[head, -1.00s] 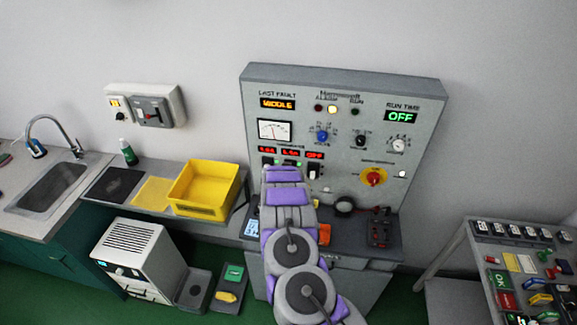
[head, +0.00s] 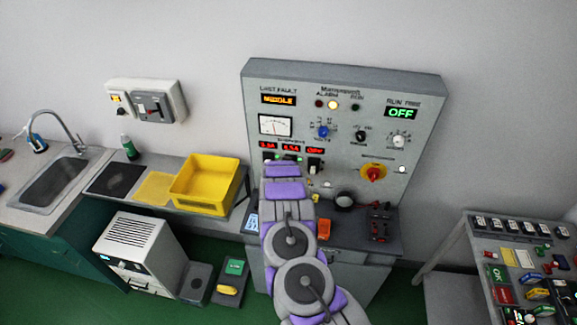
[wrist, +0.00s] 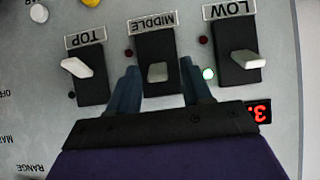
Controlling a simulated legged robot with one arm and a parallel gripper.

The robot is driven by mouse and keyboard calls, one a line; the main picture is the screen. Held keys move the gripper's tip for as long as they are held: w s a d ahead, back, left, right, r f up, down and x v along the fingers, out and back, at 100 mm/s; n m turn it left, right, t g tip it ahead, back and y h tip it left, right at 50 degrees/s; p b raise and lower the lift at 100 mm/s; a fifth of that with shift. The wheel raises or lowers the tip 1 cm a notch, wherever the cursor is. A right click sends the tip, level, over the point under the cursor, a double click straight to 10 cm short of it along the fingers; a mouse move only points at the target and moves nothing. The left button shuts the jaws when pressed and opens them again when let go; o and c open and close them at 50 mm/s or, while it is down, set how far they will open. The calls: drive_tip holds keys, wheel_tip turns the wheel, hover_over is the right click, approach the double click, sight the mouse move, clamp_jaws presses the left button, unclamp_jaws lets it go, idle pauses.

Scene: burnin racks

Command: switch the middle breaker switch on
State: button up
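The middle breaker switch (wrist: 158,72) is a grey lever on a black base under the MIDDLE label (wrist: 153,24), which appears upside down in the wrist view. My gripper (wrist: 160,66) is open, its two blue-grey fingers on either side of this switch's black base. I cannot tell whether the fingers touch it. The top breaker switch (wrist: 77,67) is at left and the low breaker switch (wrist: 247,59) at right, both with white levers. In the head view the grey control panel (head: 415,140) stands ahead, and my arm hides part of its breaker row.
A yellow bin (head: 203,185) stands left of the panel.

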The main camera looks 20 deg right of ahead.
drive_tip(key=shift+s+r, duration=0.1)
drive_tip(key=shift+s, duration=0.05)
drive_tip(key=b+v, duration=0.3)
drive_tip(key=v, duration=1.4)
drive_tip(key=shift+a, duration=0.1)
idle(0.4)
